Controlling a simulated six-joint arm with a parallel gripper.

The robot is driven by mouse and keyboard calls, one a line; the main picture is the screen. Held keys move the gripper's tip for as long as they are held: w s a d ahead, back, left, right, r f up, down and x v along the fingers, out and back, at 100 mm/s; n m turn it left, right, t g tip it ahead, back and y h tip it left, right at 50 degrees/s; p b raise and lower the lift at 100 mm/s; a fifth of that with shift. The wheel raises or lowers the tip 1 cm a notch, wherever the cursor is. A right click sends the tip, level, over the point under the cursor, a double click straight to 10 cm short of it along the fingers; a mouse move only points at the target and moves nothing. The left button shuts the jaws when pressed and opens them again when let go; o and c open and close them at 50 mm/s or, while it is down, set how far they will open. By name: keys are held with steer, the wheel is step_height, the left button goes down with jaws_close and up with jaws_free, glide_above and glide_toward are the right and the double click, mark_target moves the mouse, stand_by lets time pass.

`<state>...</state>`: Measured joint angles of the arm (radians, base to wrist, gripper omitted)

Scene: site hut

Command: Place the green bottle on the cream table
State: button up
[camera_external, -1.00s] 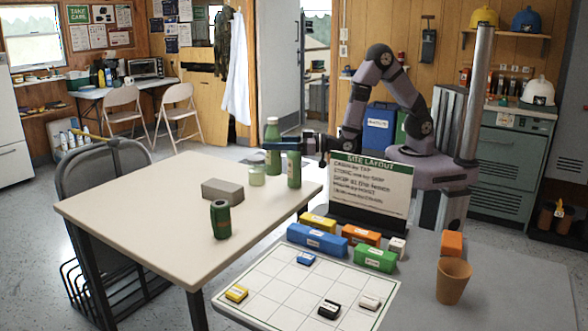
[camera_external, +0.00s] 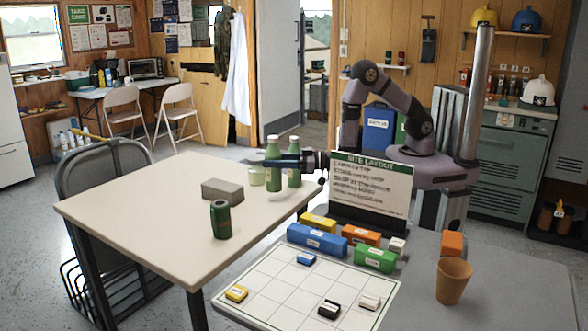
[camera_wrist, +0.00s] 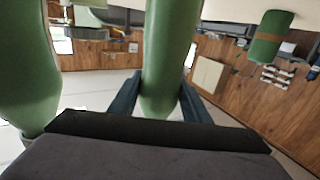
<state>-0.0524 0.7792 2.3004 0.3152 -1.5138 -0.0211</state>
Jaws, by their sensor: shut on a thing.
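The green bottle (camera_external: 273,168) with a pale cap is upright at the right rear part of the cream table (camera_external: 150,215). My gripper (camera_external: 281,161) comes in from the right and is shut on its body. In the wrist view the bottle (camera_wrist: 168,50) stands between the two fingers of my gripper (camera_wrist: 160,98). Its base looks at or just above the tabletop; I cannot tell whether it touches. A second green bottle (camera_external: 294,166) stands close by on the right, partly hidden by my gripper; a large green bottle (camera_wrist: 25,70) fills the wrist view's left side.
A grey block (camera_external: 222,190) and a dark green can (camera_external: 220,219) are farther left and forward. The table's left half is clear. A site layout sign (camera_external: 371,183) stands on the grey table to the right.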

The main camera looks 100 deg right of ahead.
mark_target(273, 170)
steer(key=shift+f, duration=1.8)
steer(key=shift+f, duration=0.1)
steer(key=o, duration=1)
